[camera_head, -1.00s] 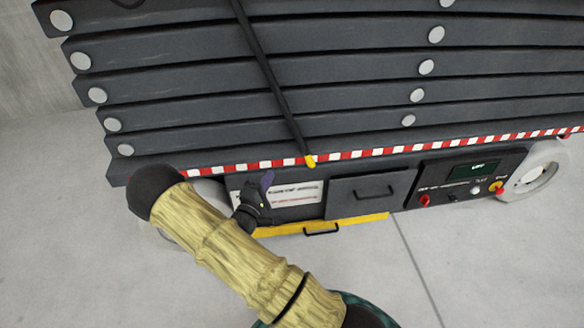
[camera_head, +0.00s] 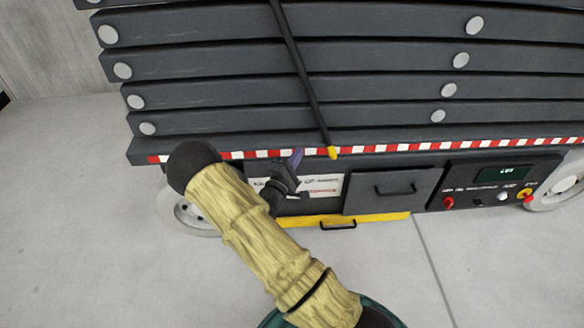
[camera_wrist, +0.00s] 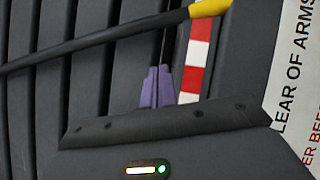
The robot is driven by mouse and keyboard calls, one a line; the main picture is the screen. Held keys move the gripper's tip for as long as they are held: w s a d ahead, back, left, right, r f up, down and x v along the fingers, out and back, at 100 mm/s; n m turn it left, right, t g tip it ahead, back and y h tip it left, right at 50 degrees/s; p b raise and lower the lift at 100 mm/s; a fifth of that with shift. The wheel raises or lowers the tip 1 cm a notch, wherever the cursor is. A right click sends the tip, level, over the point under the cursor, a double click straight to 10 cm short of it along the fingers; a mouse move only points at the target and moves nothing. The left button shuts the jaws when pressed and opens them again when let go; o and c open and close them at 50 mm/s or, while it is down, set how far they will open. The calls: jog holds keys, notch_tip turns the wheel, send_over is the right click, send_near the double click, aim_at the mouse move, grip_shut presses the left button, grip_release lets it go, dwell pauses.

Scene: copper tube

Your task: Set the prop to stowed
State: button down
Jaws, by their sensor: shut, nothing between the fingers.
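The prop is a thin black rod (camera_head: 306,85) with a yellow tip (camera_head: 333,153). It hangs slanting down across the dark stacked beams of the lift, its tip at the red and white striped edge. In the wrist view the rod (camera_wrist: 110,35) crosses the top and its yellow tip (camera_wrist: 209,8) is at the upper right. My gripper (camera_head: 297,156) has purple fingers and is left of the yellow tip, about level with it. The fingers (camera_wrist: 158,86) are shut and empty, apart from the rod in the wrist view. The rod's upper end is out of view.
The lift's base carries a warning label (camera_head: 325,186), a grey drawer (camera_head: 394,188), a yellow step (camera_head: 375,218) with a handle and a control panel (camera_head: 488,185) with knobs. White wheels (camera_head: 190,212) stand at both sides. The concrete floor (camera_head: 90,250) in front is clear.

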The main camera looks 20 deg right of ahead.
aim_at(305, 146)
jog(key=x, duration=0.2)
jog(key=b+x, duration=0.1)
jog(key=x, duration=0.1)
jog(key=shift+d+b, duration=0.3)
jog(key=shift+d, duration=0.15)
jog(key=shift+s+d+r+b, duration=0.1)
jog(key=shift+d+r+b, duration=0.15)
jog(key=shift+d, duration=0.25)
jog(key=shift+d+r+b, duration=0.15)
jog(key=shift+d+b, duration=0.05)
jog(key=shift+d, duration=0.35)
jog(key=shift+d+r, duration=0.3)
jog(key=shift+d, duration=0.1)
